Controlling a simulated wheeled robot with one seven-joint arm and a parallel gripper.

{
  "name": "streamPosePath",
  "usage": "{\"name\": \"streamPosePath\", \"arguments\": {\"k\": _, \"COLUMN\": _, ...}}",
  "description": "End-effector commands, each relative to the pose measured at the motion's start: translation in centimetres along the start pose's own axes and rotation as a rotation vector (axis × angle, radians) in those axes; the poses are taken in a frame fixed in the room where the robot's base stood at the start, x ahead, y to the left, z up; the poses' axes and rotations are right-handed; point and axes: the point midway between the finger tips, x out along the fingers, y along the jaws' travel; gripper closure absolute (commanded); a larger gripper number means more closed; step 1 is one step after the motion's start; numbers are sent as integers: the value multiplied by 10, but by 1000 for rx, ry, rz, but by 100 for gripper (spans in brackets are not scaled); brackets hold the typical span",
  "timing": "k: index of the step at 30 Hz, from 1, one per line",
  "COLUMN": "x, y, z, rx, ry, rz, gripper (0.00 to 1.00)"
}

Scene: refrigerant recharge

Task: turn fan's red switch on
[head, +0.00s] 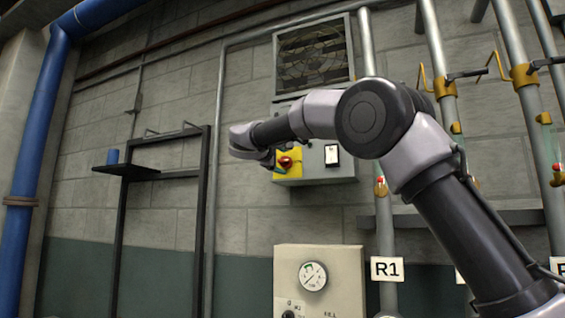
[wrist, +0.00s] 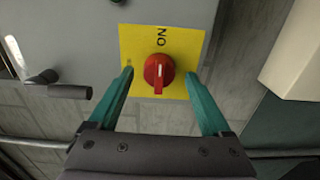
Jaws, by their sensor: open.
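The red switch (wrist: 158,72) is a round knob with a white pointer line, on a yellow plate (wrist: 188,40) marked "ON". In the wrist view the pointer line runs up and down the picture, and the "ON" lettering is above the knob. My gripper (wrist: 160,76) is open, one teal finger on each side of the knob. I cannot tell whether the fingers touch it. The fan (head: 314,55) sits behind a grille above the box.
A black shelf frame (head: 122,200) with a blue cup (head: 113,156) stands at left. A beige box with a gauge (head: 313,276) is below. Vertical pipes with yellow valves (head: 444,88) stand at right, near my arm. A dark handle (wrist: 70,91) sticks out left of the plate.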

Motion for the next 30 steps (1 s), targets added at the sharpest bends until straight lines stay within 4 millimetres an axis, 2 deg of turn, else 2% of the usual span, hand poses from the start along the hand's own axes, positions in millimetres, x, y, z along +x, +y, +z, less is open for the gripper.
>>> {"name": "streamPosePath", "arguments": {"k": 9, "x": -64, "y": 0, "z": -1, "rx": 0, "ry": 5, "rz": -1, "gripper": 17}}
{"name": "streamPosePath", "arguments": {"k": 15, "x": -91, "y": 0, "z": 0, "rx": 0, "ry": 3, "rz": 0, "gripper": 17}}
{"name": "streamPosePath", "arguments": {"k": 20, "x": -99, "y": 0, "z": 0, "rx": 0, "ry": 2, "rz": 0, "gripper": 17}}
{"name": "streamPosePath", "arguments": {"k": 30, "x": -99, "y": 0, "z": 0, "rx": 0, "ry": 1, "rz": 0, "gripper": 17}}
